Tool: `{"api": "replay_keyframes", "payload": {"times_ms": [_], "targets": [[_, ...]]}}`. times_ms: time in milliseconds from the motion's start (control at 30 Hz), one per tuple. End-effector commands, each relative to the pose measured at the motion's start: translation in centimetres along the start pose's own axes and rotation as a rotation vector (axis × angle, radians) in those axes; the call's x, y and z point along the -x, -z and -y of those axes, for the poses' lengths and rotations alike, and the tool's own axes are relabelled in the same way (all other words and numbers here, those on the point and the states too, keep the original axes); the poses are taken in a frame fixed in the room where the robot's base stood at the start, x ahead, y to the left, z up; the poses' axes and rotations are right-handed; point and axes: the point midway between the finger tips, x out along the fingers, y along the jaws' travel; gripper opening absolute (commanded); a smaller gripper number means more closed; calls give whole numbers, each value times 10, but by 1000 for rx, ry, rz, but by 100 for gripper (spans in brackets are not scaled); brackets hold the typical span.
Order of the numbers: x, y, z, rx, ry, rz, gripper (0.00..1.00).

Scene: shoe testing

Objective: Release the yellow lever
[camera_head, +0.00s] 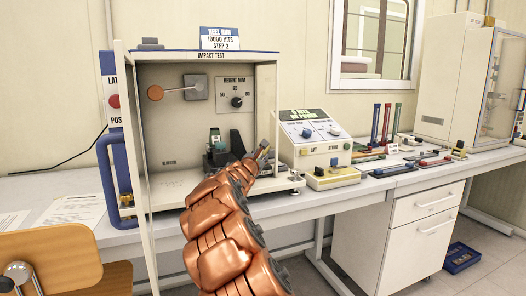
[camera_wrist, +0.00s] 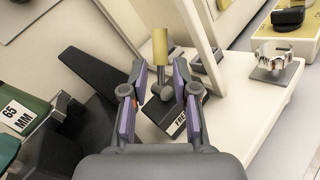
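The yellow lever (camera_wrist: 160,45) stands up in the wrist view, with a grey ball-like joint (camera_wrist: 161,90) at its lower end. A dark block with a label reading "FREE" (camera_wrist: 181,126) lies below it. My gripper (camera_wrist: 159,73) is open, with its purple-padded fingers on both sides of the lever's lower part. I see gaps between the fingers and the lever, so it does not look gripped. In the head view the lever (camera_head: 265,151) is small, at the right front of the impact test box (camera_head: 209,85), and my arm partly covers that area.
A black-and-green fixture stands beside the lever, with a green part marked "65 MM" (camera_wrist: 17,113) in the wrist view. The box's side panel (camera_wrist: 198,35) rises close to my right finger. A control box (camera_head: 315,135) stands right of the test box. The blue-handled door (camera_head: 116,165) is at its left.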

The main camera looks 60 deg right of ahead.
Motion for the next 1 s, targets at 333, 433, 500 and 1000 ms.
{"api": "replay_keyframes", "payload": {"times_ms": [333,433,500,1000], "targets": [[-24,0,0,1,1,-2,29],[-27,0,0,0,1,-2,29],[-28,0,0,0,1,-1,29],[-28,1,1,0,1,0,6]]}}
